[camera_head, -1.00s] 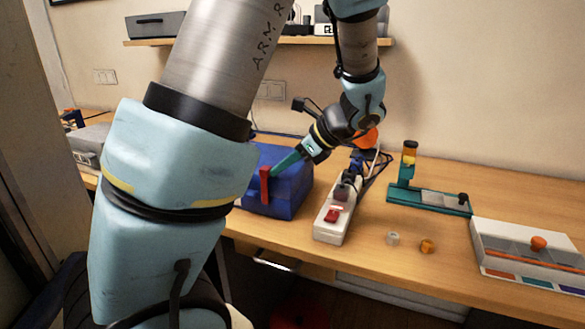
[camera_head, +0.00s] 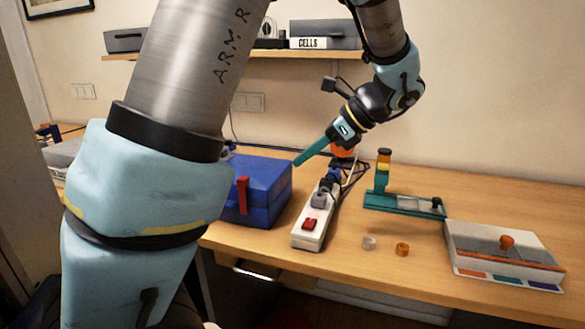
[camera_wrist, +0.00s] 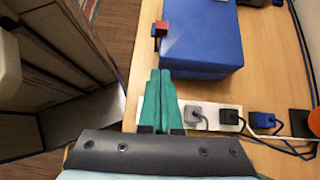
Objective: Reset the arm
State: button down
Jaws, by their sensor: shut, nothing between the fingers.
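My gripper (camera_head: 299,161) is shut and empty, its teal fingers pressed together in the air above the right end of the blue case in the head view. In the wrist view my gripper (camera_wrist: 160,76) points toward the near side of the blue case (camera_wrist: 205,38), with the white power strip (camera_wrist: 225,108) below. My arm bends up and over the desk and fills the left and top of the head view.
The blue case (camera_head: 262,205) with a red latch (camera_head: 242,195) stands beside the power strip (camera_head: 308,238), which holds plugs. A teal stand (camera_head: 400,204), two small rings, and a white tray (camera_head: 500,262) lie right. A shelf (camera_head: 190,54) hangs behind.

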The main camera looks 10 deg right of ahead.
jog(key=shift+d+r, duration=0.1)
jog(key=shift+r, duration=0.05)
jog(key=s+a+f+n+g+h, duration=0.1)
jog(key=s+a+f+n+h, duration=0.2)
jog(key=a+n, duration=0.6)
jog(key=s+a+f+n+g+h, duration=0.1)
jog(key=s+a+f+n+h, duration=0.2)
jog(key=n, duration=1)
jog(key=shift+a+f+g+h, duration=0.3)
jog(key=shift+a+f+h, duration=1)
jog(key=shift+a+f, duration=1.9)
jog(key=shift+a+r, duration=0.6)
jog(key=shift+r, duration=0.05)
